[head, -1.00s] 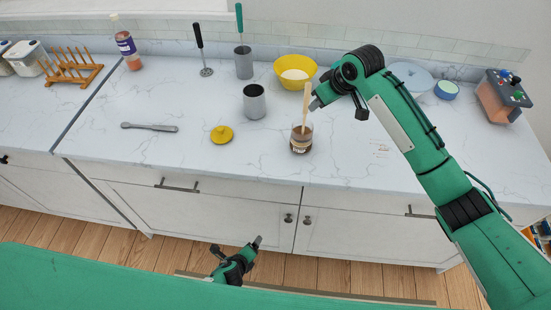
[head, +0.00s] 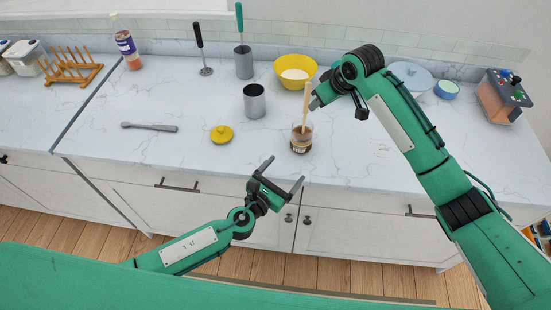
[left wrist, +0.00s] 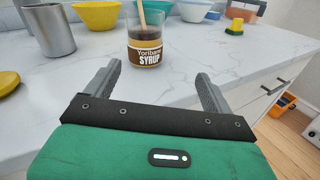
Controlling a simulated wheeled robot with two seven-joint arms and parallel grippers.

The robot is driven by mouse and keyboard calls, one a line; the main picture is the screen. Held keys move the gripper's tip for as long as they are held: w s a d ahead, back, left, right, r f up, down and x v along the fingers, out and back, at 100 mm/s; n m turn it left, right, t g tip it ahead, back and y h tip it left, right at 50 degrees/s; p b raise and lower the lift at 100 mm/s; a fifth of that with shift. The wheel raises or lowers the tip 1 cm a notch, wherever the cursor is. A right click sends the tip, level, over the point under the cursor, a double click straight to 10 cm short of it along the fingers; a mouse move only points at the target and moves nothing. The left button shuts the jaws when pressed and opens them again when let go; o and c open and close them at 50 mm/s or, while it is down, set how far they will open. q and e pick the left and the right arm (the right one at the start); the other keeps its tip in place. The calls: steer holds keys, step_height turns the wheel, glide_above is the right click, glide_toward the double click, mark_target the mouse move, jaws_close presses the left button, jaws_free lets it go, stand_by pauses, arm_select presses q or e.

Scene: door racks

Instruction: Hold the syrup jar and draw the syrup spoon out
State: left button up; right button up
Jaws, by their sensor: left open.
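The syrup jar (head: 301,139) is a small clear jar with brown syrup, standing upright near the counter's front edge. Its label shows in the left wrist view (left wrist: 146,54). The wooden syrup spoon (head: 306,103) stands in the jar with its handle sticking up. My right gripper (head: 313,101) is at the upper part of the handle; whether its fingers are closed on it is hard to see. My left gripper (head: 284,174) is open and empty, in front of the counter edge and short of the jar. In the left wrist view the jar lies ahead, between the fingers' directions.
A yellow lid (head: 222,134) lies left of the jar, and a grey metal cup (head: 254,102) stands behind it. A yellow bowl (head: 294,72) is at the back. A grey utensil (head: 150,127) lies farther left. Counter space around the jar's front is clear.

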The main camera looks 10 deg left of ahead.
mark_target(297, 136)
arm_select(q)
steer(key=shift+n, duration=0.6)
steer(key=w+a+r, duration=0.2)
steer(key=r, duration=0.1)
steer(key=shift+w+a, duration=0.1)
steer(key=shift+w, duration=0.25)
steer(key=x, duration=1.3)
steer(key=shift+w+r, duration=0.15)
steer(key=shift+r, duration=0.05)
